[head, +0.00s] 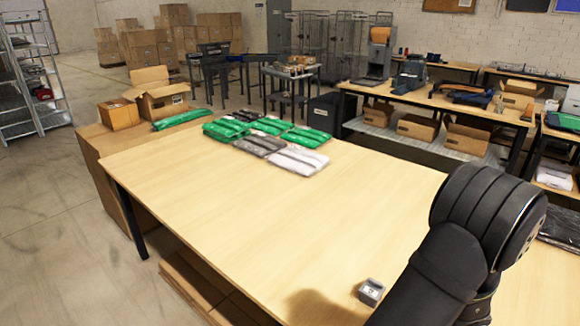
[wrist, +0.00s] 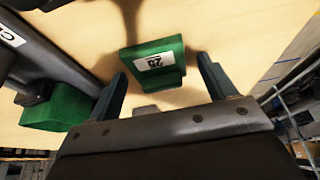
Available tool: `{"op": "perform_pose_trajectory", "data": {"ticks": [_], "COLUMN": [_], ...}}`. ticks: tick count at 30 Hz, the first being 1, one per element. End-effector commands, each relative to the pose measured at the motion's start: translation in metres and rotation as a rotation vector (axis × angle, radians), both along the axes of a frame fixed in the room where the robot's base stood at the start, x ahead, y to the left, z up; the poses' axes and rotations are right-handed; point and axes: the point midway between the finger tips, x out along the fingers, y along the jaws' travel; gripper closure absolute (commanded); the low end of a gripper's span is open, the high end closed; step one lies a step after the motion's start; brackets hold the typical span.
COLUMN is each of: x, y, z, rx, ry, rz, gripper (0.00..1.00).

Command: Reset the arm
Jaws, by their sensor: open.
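My gripper (wrist: 162,67) shows in the wrist view with its two dark fingers apart. No object touches both fingers. A green block with a white label (wrist: 155,63) appears between and beyond the fingertips, against the pale tabletop; I cannot tell its distance. In the head view my dark arm reaches in at the lower right over the wooden table (head: 240,210), and my gripper is hidden there. A small grey object (head: 371,291) shows beside the arm near the table's front edge.
Several green, grey and white bagged garments (head: 266,140) lie at the table's far end. An open carton (head: 160,98) stands beyond the left corner. A second green object (wrist: 58,108) is at the left in the wrist view. The table's middle is clear.

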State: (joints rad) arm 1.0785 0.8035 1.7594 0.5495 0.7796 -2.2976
Motion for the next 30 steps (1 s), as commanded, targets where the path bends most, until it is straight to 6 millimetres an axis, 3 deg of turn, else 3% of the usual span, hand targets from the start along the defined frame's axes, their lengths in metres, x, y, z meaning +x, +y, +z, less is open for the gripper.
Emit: {"op": "perform_pose_trajectory", "data": {"ticks": [3, 12, 23, 30], "x": [0.000, 0.000, 0.000, -0.001], "y": [-0.003, -0.002, -0.002, -0.001], "z": [0.021, 0.037, 0.035, 0.010], "rx": [-0.008, -0.004, -0.004, -0.001], "ry": [-0.004, -0.003, -0.002, -0.001], "rz": [0.000, -0.001, -0.001, 0.000], "gripper": [0.23, 0.23, 0.23, 0.23]}}
